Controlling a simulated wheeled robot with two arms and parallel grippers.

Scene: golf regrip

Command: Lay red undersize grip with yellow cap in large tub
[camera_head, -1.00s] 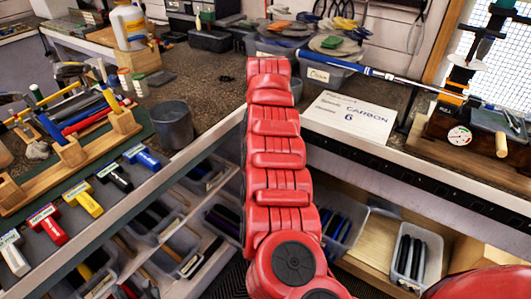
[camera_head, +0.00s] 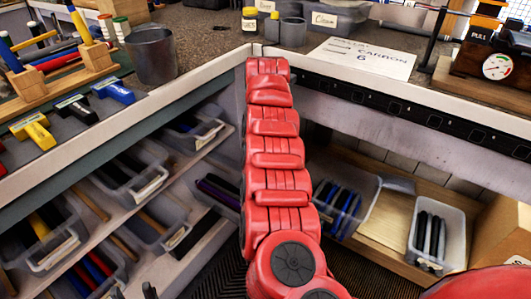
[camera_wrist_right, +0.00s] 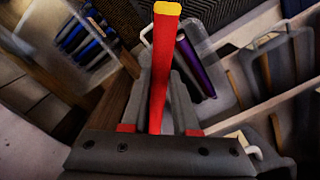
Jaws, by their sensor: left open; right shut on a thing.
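The red grip with its yellow cap (camera_wrist_right: 162,60) is in the right wrist view, held lengthwise with the cap end pointing away from the camera. My right gripper (camera_wrist_right: 160,85) is shut on it, above the shelf of tubs. In the head view I cannot make out the right gripper or the grip. My left gripper (camera_head: 132,292) shows only its fingertips at the bottom edge, apart and with nothing seen between them. A clear tub with a purple grip (camera_wrist_right: 196,66) lies beyond the red grip. I cannot tell which tub is the large one.
Tubs with blue grips (camera_head: 341,210) and black grips (camera_head: 431,240) stand on the right lower shelf. More tubs (camera_head: 131,180) line the left shelves. My red arm crosses the middle.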

